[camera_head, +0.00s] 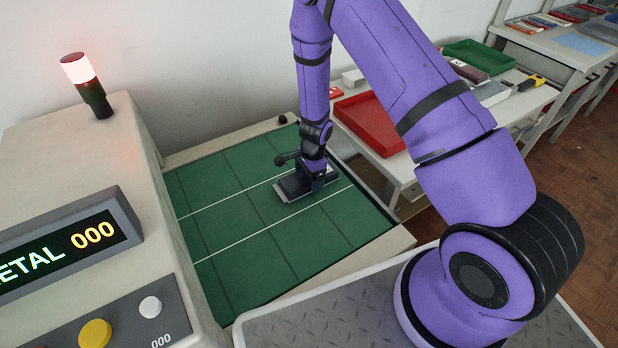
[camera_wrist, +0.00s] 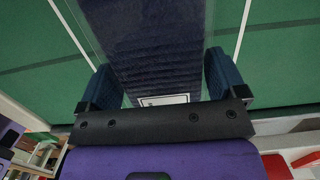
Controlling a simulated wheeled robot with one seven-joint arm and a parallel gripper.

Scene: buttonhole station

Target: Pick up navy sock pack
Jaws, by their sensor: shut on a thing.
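The navy sock pack (camera_head: 291,187) lies flat on the green gridded mat (camera_head: 216,216), in a clear wrapper with a pale edge. In the wrist view the pack (camera_wrist: 158,50) shows dark ribbed fabric and a small white label. My gripper (camera_head: 311,180) is down at the pack, mostly hiding its right part in the head view. In the wrist view my gripper's two blue fingers (camera_wrist: 161,82) stand at either side of the pack, shut on it. Whether the pack is lifted off the mat I cannot tell.
A beige machine with a display (camera_head: 70,245) and a lit red-white beacon (camera_head: 84,82) stands at the left. A red tray (camera_head: 371,122) and a green tray (camera_head: 478,57) sit on a bench beyond the mat. The mat's left and front parts are clear.

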